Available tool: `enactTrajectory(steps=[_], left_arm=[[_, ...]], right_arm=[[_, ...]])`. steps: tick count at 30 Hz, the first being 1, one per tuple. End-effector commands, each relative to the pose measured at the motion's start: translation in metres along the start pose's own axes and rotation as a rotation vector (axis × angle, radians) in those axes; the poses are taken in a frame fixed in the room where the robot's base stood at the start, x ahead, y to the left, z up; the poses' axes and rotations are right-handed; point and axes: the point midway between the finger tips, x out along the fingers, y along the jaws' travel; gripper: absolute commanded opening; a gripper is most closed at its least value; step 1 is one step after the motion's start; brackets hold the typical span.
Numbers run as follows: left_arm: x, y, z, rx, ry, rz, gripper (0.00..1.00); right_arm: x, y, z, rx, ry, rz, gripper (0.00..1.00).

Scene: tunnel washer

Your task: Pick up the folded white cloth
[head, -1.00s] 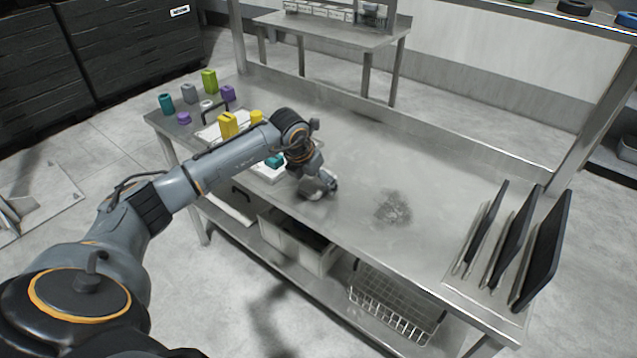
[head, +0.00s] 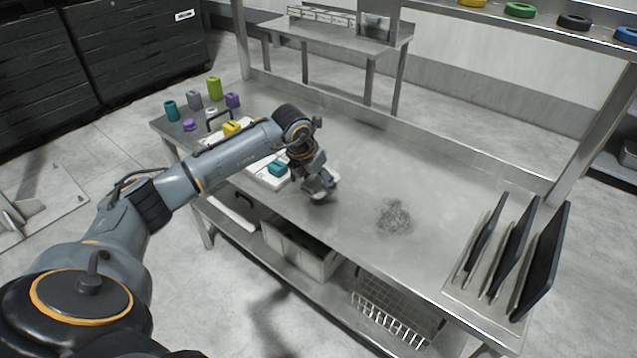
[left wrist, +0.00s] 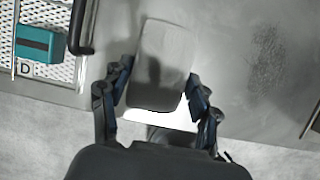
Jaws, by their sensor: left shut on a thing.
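The folded white cloth (left wrist: 163,48) shows in the left wrist view as a pale, shaded, rounded block between the two fingers. My left gripper (left wrist: 158,84) is shut on it, with one finger on each long side. In the head view my left gripper (head: 320,187) is low over the front middle of the steel table. The cloth is mostly hidden there by the gripper; I cannot tell whether it touches the tabletop. My right gripper is not in view.
A dark smudge (head: 395,215) marks the steel table (head: 420,170) right of the gripper. Black panels (head: 512,245) stand in a rack at the right end. A white tray (head: 265,180) with a teal block (head: 278,168) lies left of the gripper. Several coloured blocks stand farther left.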

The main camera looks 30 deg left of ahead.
Motion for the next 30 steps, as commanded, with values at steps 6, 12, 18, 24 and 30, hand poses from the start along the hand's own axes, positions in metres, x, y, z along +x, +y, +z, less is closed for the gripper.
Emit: enactTrajectory(steps=[6,12,18,24,30], left_arm=[[-0.072,-0.003,-0.018,0.005,0.002,0.005,0.3],[-0.103,-0.008,-0.056,0.006,0.005,0.006,0.3],[-0.127,-0.012,-0.08,0.003,0.003,0.004,0.3],[-0.138,-0.015,-0.089,0.002,0.001,0.001,0.3],[-0.141,-0.015,-0.09,0.001,0.002,-0.001,0.3]], right_arm=[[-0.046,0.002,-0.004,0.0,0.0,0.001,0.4],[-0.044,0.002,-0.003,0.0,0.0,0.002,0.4],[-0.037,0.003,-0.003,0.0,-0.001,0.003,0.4],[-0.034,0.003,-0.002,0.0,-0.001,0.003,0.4],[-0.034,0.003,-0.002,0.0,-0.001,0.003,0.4]])
